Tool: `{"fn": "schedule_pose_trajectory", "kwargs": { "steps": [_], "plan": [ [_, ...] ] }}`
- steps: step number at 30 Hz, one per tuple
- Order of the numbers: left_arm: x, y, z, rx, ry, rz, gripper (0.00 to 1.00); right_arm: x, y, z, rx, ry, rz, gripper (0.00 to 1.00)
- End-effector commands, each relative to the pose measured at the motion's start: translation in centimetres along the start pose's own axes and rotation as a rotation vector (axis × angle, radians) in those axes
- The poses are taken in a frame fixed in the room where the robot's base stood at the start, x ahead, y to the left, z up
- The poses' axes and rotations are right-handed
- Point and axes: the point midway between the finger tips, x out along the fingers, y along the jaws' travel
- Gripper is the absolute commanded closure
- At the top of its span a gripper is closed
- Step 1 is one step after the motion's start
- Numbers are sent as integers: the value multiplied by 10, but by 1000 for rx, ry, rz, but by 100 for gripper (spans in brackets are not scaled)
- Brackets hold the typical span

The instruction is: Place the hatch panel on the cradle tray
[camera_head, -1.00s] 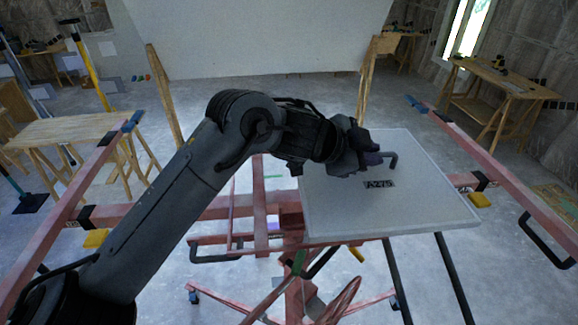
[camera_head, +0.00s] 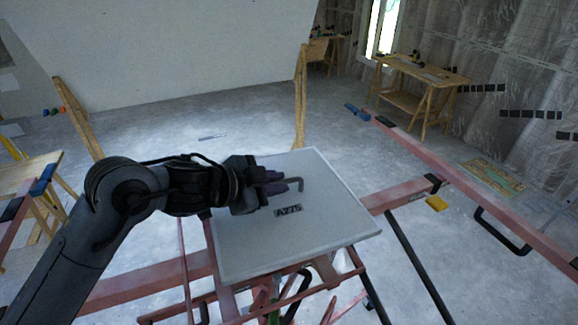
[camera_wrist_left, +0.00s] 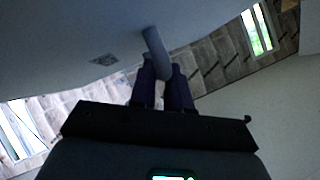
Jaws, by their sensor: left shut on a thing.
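The hatch panel (camera_head: 325,230) is a pale grey flat board with a dark label and a bent grey handle (camera_head: 299,184). My left gripper (camera_head: 270,188) is shut on that handle. In the left wrist view the fingers (camera_wrist_left: 164,76) meet the handle (camera_wrist_left: 156,50), with the panel's surface (camera_wrist_left: 70,35) behind it. The panel is tilted in the head view and overlaps the red lift frame (camera_head: 345,278). I cannot tell whether it touches the frame. No separate cradle tray can be made out; the panel hides the frame's middle. My right gripper is out of view.
A red beam (camera_head: 470,168) with a black handle (camera_head: 502,232) runs along the right. A wooden workbench (camera_head: 420,80) stands at the back right, and a large white board (camera_head: 160,50) behind. Concrete floor between is mostly clear.

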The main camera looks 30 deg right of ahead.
Motion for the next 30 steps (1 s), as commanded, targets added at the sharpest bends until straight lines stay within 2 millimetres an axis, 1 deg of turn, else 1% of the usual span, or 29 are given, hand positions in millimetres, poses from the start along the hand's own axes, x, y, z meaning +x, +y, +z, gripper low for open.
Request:
{"fn": "schedule_pose_trajectory", "kwargs": {
  "steps": [1,3,9,13,20,30],
  "plan": [
    [-9,0,6,-1,5,-6,100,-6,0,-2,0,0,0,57],
    [-16,5,16,-1,5,-7,100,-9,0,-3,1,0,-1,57],
    [-28,17,40,1,4,-6,100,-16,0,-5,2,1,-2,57],
    [-33,21,47,3,5,-6,100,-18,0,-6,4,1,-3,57],
    [-33,24,53,2,5,-6,100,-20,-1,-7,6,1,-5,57],
    [-17,41,74,1,6,-5,100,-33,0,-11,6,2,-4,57]
  ]
}}
